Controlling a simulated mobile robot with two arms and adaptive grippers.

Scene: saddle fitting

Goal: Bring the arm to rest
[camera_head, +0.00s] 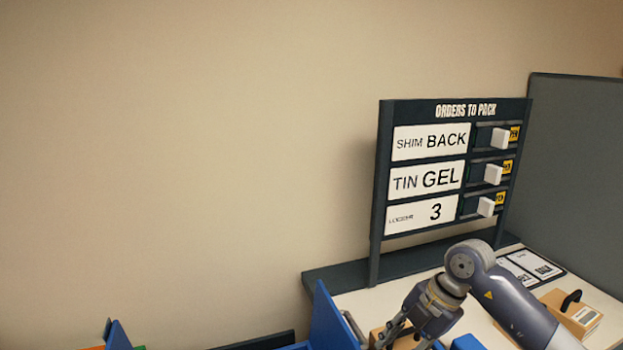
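My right arm comes in from the lower right, and my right gripper (404,340) points down at the bottom edge of the view. Its fingers look spread apart, with the tips at or past the picture's edge. A brown cardboard item (378,337) shows behind and beside the fingers. I see nothing held, though the lowest part is cut off. My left gripper and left arm are not in view.
An order board (455,112) reading SHIM BACK, TIN GEL and LOCKER 3 stands on the pale bench (370,300). White sliders sit at its right. Blue bin walls (328,322) rise at the bottom. A cardboard box (572,315) and printed cards (532,264) lie right. A grey partition (575,170) stands behind.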

